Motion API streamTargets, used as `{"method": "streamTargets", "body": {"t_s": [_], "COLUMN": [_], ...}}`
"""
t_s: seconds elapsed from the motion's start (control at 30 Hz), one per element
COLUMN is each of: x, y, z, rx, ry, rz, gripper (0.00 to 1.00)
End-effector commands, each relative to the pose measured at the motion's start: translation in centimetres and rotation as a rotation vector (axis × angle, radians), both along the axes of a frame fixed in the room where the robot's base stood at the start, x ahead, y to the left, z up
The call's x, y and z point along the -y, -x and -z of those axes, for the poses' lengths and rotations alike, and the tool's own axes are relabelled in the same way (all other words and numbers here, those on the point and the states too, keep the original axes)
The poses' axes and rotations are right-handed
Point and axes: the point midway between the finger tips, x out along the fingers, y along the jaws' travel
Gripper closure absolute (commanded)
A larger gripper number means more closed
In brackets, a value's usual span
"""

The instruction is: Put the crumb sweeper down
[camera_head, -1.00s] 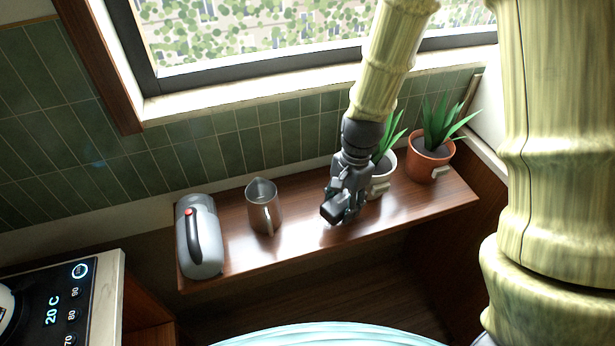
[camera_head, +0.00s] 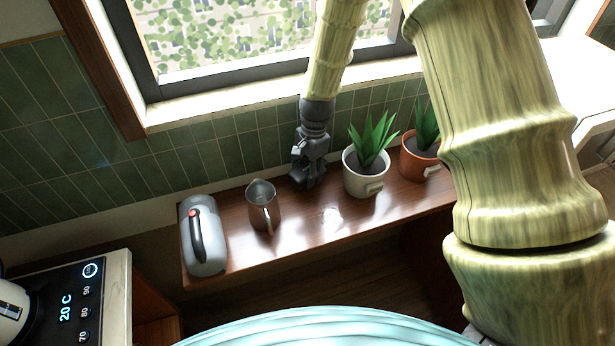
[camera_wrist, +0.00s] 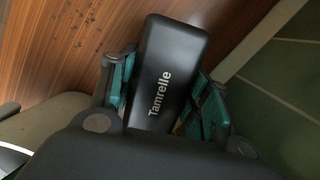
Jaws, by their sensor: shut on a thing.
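My gripper (camera_head: 309,180) is over the wooden shelf, between the metal pitcher and the white plant pot, close to the tiled wall. In the wrist view my gripper (camera_wrist: 166,98) has its two fingers on either side of the crumb sweeper (camera_wrist: 176,58), a black, rounded block lettered "Tamrelle", and is shut on it. The brown shelf (camera_head: 330,222) shows beneath it. In the head view the sweeper is mostly hidden by the dark gripper. I cannot tell whether it touches the shelf.
A steel pitcher (camera_head: 262,206) stands left of my gripper, and a grey appliance with a red button (camera_head: 204,245) is at the shelf's left end. A white potted plant (camera_head: 364,176) and a terracotta one (camera_head: 416,163) stand to the right. The shelf's front middle is clear.

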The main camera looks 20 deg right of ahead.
Motion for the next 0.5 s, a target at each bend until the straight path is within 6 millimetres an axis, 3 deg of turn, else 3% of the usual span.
{"method": "streamTargets", "body": {"t_s": [0.33, 0.5], "x": [0.0, 0.0], "y": [0.1, 0.0], "z": [2.8, 3.2], "rx": [-0.002, 0.001], "ry": [0.000, 0.001], "rz": [0.000, -0.001], "gripper": [0.87, 0.87]}}
